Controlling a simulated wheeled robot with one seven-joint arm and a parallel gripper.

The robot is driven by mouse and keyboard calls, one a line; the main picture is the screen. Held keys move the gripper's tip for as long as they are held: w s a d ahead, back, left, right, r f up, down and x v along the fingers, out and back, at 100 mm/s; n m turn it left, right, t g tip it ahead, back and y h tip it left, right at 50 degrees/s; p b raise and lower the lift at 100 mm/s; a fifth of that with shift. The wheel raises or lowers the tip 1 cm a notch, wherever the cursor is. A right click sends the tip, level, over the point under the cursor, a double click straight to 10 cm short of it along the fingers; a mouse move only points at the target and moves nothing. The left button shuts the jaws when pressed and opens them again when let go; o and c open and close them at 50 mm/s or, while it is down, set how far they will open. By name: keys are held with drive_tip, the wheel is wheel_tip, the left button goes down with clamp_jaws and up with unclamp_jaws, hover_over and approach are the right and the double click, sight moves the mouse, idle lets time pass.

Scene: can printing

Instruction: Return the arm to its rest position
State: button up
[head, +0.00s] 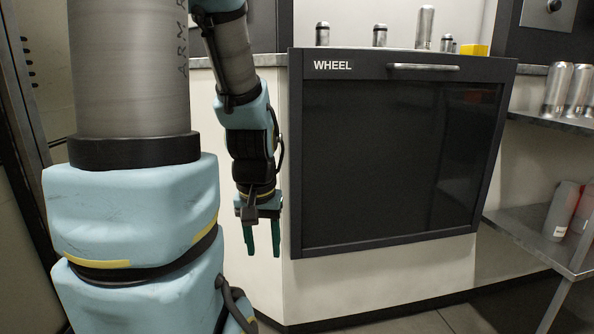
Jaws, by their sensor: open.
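My gripper (261,238) hangs in the middle left of the head view and points down. Its two green fingers are apart, with nothing between them. It is just left of the dark cabinet front marked WHEEL (400,160), in front of a pale panel. My arm comes down from the top of the picture, with its blue and black wrist above the fingers. The large blue and grey links at the left are my own arm.
The WHEEL front has a bar handle (423,67) along its top. Several metal cans, one of them a tall can (425,27), and a yellow item (474,50) stand behind it. A metal shelf (545,122) with cans is at the right. Floor shows at the lower right.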

wheel_tip(320, 180, up, 25)
drive_tip(key=p, duration=2.2)
drive_tip(key=shift+p, duration=0.3)
